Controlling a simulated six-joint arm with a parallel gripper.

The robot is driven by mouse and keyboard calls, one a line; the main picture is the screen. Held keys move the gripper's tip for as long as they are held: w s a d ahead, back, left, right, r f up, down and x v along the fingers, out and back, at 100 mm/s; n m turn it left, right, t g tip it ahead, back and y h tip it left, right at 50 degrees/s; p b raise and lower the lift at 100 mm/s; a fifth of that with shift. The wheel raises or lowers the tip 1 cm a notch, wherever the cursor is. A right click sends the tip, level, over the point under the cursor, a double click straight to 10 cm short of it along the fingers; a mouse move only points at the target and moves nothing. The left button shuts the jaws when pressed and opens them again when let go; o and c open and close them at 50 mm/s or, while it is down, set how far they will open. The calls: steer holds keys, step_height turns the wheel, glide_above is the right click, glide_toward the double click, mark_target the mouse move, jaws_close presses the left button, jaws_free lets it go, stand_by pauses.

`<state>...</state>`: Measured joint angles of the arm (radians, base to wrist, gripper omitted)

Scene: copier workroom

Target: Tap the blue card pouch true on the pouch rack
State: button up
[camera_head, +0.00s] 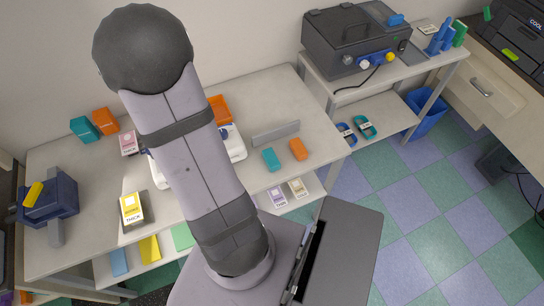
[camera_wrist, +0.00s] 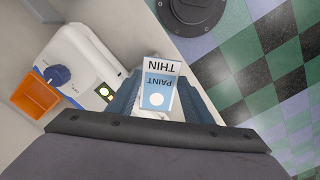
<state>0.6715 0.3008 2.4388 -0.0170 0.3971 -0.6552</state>
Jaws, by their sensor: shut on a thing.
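In the wrist view, the blue card pouch (camera_wrist: 158,92) is a small blue and white packet marked PAINT and THIN. It sits between the two blue-grey fingers of my gripper (camera_wrist: 160,100), which is shut on it. The lettering appears upside down. In the head view my own arm hides the gripper and this pouch. I cannot pick out the pouch rack with certainty in either view. I cannot tell whether the pouch touches anything beneath it.
A white machine (camera_wrist: 80,58) with a blue knob and an orange bin (camera_wrist: 36,97) stand left of the gripper. A yellow THICK pouch (camera_head: 131,208), a pink pouch (camera_head: 129,145) and a grey upright strip (camera_head: 275,133) are on the bench. A dark machine (camera_head: 350,42) stands at the back.

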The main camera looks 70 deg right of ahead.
steer(key=shift+s+d+f, duration=0.3)
steer(key=shift+s+d, duration=0.75)
steer(key=shift+d, duration=0.1)
steer(key=shift+s+d+f, duration=0.3)
steer(key=shift+s+d, duration=0.75)
steer(key=shift+d, duration=0.05)
steer(key=shift+s+d+f, duration=0.3)
steer(key=shift+s+d, duration=0.75)
steer(key=shift+d, duration=0.1)
steer(key=shift+s+d+f+b, duration=0.2)
steer(key=shift+s+d+f, duration=0.25)
steer(key=shift+s+d, duration=1.3)
steer(key=shift+s+d+f+b, duration=0.2)
steer(key=shift+s+d+f, duration=0.3)
steer(key=shift+s+d, duration=1.25)
steer(key=shift+s+d+f+b, duration=0.2)
steer(key=shift+s+d+f, duration=0.25)
steer(key=shift+s+d, duration=1.25)
steer(key=shift+c, duration=0.3)
